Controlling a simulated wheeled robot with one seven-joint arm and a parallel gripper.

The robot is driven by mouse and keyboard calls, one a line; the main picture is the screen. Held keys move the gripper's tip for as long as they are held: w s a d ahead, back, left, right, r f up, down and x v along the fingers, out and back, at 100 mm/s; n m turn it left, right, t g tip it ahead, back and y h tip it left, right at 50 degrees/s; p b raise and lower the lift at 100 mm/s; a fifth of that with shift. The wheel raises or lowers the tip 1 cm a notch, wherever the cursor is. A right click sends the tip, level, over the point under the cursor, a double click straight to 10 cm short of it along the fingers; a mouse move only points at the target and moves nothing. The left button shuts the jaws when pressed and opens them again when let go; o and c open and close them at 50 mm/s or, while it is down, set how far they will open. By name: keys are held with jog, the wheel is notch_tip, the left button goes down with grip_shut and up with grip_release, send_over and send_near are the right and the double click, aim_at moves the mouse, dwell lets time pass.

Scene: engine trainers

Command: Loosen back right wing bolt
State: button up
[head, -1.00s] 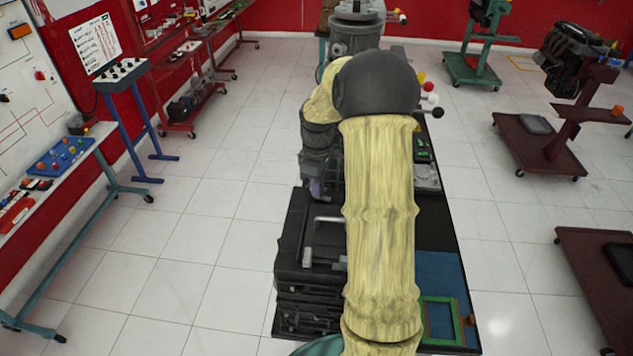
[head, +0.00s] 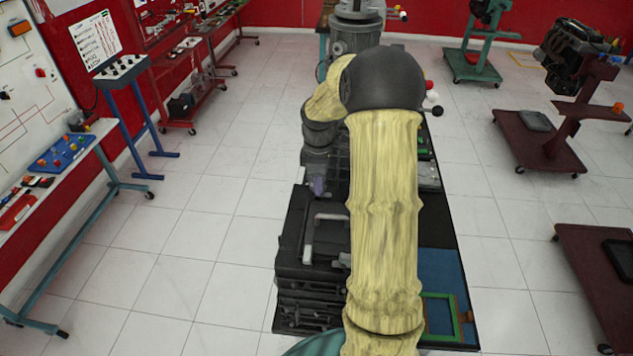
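My pale yellow arm rises through the middle of the head view, bends at a dark elbow and reaches down to the left. My gripper (head: 317,170) is at its end, small and dark over the dark bench (head: 440,225). Its fingers blend into the dark things there, so I cannot tell if they are open or shut. A small purplish thing (head: 317,186) shows just below it. I cannot make out the back right wing bolt; it is too small or hidden behind my arm.
A black machine with a grey handle (head: 311,237) stands at the bench's near left. A green frame (head: 441,318) lies at the near right. A grey cylindrical machine (head: 356,35) stands behind my elbow. Maroon stands (head: 540,150) are to the right.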

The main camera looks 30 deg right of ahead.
jog(key=shift+o, duration=1.1)
jog(key=shift+s, duration=0.1)
jog(key=shift+r, duration=0.1)
notch_tip(320, 180, up, 17)
jog(key=b, duration=0.3)
jog(key=shift+r, duration=0.15)
